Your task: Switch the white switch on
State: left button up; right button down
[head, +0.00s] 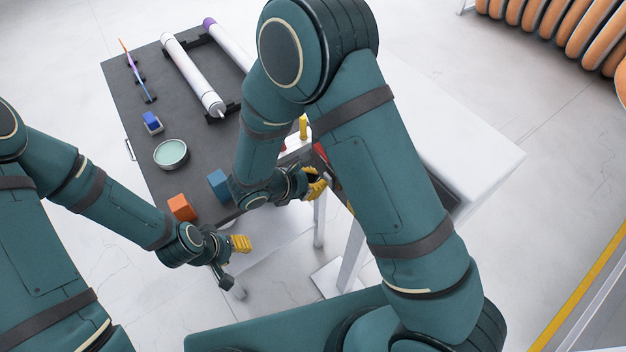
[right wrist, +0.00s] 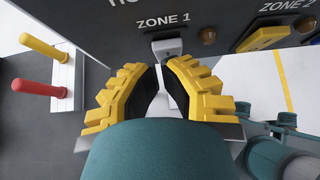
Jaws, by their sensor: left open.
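The white switch (right wrist: 167,47) is a small pale rocker on the dark panel, under the "ZONE 1" label in the right wrist view. My right gripper (right wrist: 160,70) is just in front of and below it, its yellow fingers partly open with a narrow gap. I cannot tell whether the fingertips touch the switch. In the head view my right gripper (head: 317,183) is at the table's near right end, and my forearm hides the panel there. My left gripper (head: 241,244) is open and empty, beyond the table's near edge.
A yellow switch (right wrist: 263,38) sits under "ZONE 2", beside a brown round lamp (right wrist: 208,36). Red (right wrist: 38,88) and yellow (right wrist: 42,48) handles stand at left.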

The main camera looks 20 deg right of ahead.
dwell(0.3)
jog(key=shift+w+d+r+g+y, duration=0.1)
jog(key=shift+d+r+g+y, duration=0.2)
jog(key=shift+d+y, duration=0.35)
jog(key=shift+a+f, duration=0.1)
jog(key=shift+a, duration=0.1)
jog(key=shift+p, duration=0.3)
jog(key=shift+r+p, duration=0.4)
jog(key=shift+r, duration=0.45)
jog(key=shift+a, duration=0.1)
